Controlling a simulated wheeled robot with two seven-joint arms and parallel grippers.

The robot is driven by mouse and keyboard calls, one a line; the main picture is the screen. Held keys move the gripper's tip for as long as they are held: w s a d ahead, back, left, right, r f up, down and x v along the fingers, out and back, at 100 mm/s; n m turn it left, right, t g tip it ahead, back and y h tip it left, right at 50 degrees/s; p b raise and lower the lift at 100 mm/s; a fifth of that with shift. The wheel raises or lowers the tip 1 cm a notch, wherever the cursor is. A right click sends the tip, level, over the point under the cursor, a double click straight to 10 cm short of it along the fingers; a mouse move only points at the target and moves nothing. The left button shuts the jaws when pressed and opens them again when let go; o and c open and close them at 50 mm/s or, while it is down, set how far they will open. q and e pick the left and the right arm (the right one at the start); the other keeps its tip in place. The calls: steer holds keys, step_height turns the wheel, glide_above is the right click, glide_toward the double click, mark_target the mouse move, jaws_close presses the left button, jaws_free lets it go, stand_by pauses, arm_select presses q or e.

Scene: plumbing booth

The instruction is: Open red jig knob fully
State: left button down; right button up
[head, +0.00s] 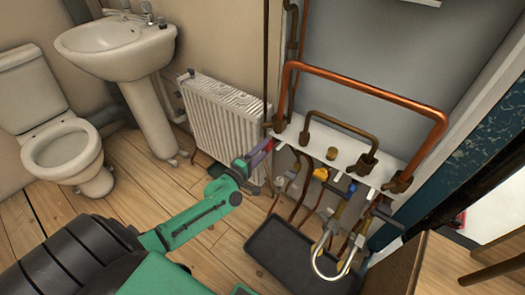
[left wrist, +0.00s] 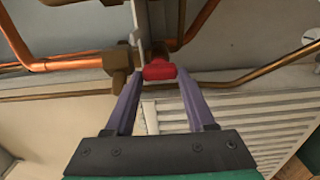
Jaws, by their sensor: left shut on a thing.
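The red jig knob (left wrist: 159,71) shows in the left wrist view between the two purple fingers of my left gripper (left wrist: 160,76). It sits by a brass valve body (left wrist: 121,66) and a white plate edge. In the head view my left gripper (head: 264,152) reaches the left end of the white jig plate (head: 325,150), where the knob is mostly hidden by the fingers. The gripper is shut on the knob. My right gripper is in neither view.
A large copper pipe loop (head: 365,88) and a smaller brown one (head: 340,122) rise from the plate. A yellow knob (head: 321,174) and a blue knob (head: 352,188) sit below it. A white radiator (head: 222,113) stands behind my left gripper. A dark tray (head: 285,265) lies on the floor.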

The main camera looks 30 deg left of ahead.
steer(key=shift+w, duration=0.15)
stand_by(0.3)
arm_select(q)
steer(key=shift+c, duration=1.2)
jaws_free()
steer(key=shift+s, duration=0.4)
steer(key=s+a+p, duration=0.1)
steer(key=s+a, duration=0.1)
steer(key=s, duration=1.1)
steer(key=shift+s+p, duration=0.35)
steer(key=shift+p, duration=0.05)
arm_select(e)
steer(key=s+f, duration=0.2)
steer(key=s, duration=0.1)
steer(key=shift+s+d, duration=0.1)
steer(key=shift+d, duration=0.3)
